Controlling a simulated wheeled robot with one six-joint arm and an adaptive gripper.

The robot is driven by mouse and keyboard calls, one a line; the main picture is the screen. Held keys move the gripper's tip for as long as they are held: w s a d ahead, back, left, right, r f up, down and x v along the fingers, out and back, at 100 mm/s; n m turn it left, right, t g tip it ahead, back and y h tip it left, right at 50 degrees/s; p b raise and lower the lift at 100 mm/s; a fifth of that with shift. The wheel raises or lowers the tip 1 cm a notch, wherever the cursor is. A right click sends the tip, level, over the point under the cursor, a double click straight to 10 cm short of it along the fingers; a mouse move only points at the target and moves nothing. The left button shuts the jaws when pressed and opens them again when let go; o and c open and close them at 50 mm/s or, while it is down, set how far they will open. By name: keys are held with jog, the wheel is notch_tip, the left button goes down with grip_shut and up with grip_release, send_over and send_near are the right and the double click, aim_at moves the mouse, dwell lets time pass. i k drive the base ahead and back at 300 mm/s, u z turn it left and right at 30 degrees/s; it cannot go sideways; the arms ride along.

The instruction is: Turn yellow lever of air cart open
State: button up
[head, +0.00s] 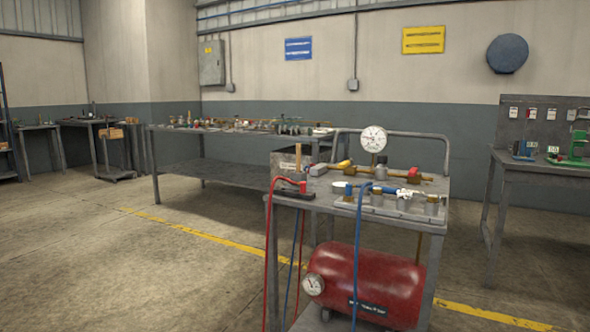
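The air cart (441,215) stands right of centre, a grey metal cart with a push rail at its back. A red tank (378,284) with a small gauge lies on its lower level. On the top, a round white gauge (373,139) stands above a row of brass fittings (391,171). A small yellow piece (345,164), which looks like the yellow lever, sits at the left of this row; its exact angle is too small to tell. A blue-handled part (369,188) lies in front. My gripper is not in view.
Red and blue hoses (267,255) hang down the cart's front left. A long workbench (224,168) with many small parts stands behind at left. Another bench (538,170) stands at right. The floor at front left is clear, crossed by a yellow line (222,238).

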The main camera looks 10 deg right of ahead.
aim_at(342, 165)
jog(key=z, duration=0.9)
jog(key=k, duration=0.2)
jog(key=u, duration=1.85)
jog(key=i, duration=0.85)
jog(key=z, duration=0.95)
jog(key=i, duration=0.75)
jog(key=z, duration=0.75)
